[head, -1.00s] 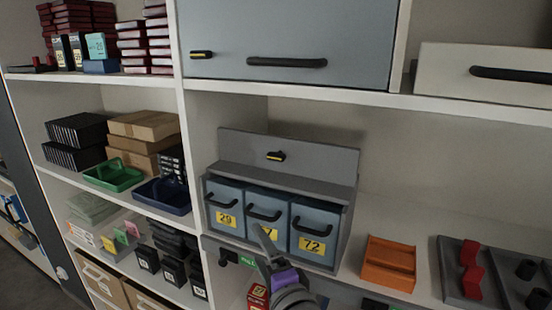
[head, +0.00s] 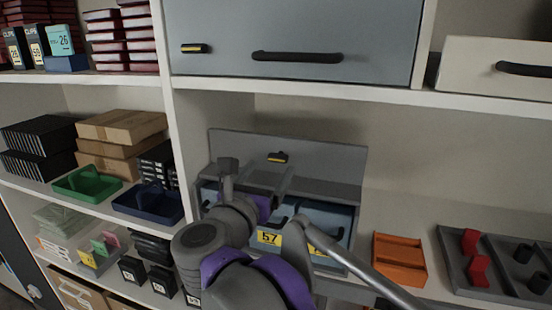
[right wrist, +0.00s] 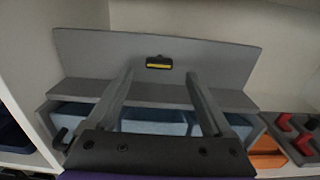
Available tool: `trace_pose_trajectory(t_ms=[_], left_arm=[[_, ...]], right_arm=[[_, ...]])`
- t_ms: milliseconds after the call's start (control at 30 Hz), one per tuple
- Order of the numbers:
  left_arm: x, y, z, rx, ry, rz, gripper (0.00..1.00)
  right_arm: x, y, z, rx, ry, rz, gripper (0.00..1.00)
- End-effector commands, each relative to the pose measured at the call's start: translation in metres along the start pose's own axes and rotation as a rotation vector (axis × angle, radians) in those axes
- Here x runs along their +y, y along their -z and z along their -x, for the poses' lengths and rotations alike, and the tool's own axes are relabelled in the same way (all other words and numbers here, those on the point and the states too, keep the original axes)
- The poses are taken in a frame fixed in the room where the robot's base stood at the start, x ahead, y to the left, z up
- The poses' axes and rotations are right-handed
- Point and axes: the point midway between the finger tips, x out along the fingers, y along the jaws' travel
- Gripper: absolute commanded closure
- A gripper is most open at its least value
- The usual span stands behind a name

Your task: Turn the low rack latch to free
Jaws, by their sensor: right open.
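The low rack latch (head: 277,157) is a small black tab with a yellow stripe on the upright grey back panel (head: 325,160) of the low rack. Its long side lies roughly level. In the right wrist view the latch (right wrist: 158,62) shows between and just beyond my fingertips. My right gripper (head: 257,177) is open and empty, in front of the panel and over the rack's bins, apart from the latch. My right arm hides much of the blue bins (head: 335,222); a yellow 57 label shows. My left gripper is not in view.
A similar latch (head: 195,48) sits on the blue-grey door (head: 300,25) above, beside a black handle. The shelf edge (head: 350,91) runs over the rack. An orange tray (head: 399,259) and a grey tray (head: 455,262) with red pieces stand to the right.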

Motion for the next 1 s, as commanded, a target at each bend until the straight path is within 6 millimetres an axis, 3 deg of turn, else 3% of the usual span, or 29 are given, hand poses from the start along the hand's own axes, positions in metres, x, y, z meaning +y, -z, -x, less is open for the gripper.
trace_pose_trajectory(t_ms=[100,300,700,1000], left_arm=[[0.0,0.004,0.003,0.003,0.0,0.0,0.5],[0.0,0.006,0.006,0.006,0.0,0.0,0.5],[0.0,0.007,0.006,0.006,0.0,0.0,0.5],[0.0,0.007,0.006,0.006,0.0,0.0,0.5]], right_arm=[[-0.001,-0.002,-0.024,-0.002,0.005,0.001,0.15],[-0.001,-0.001,-0.048,-0.002,0.002,0.001,0.15],[0.0,0.0,-0.054,-0.001,-0.001,0.001,0.17],[0.0,0.0,-0.054,-0.001,-0.001,0.001,0.71]])
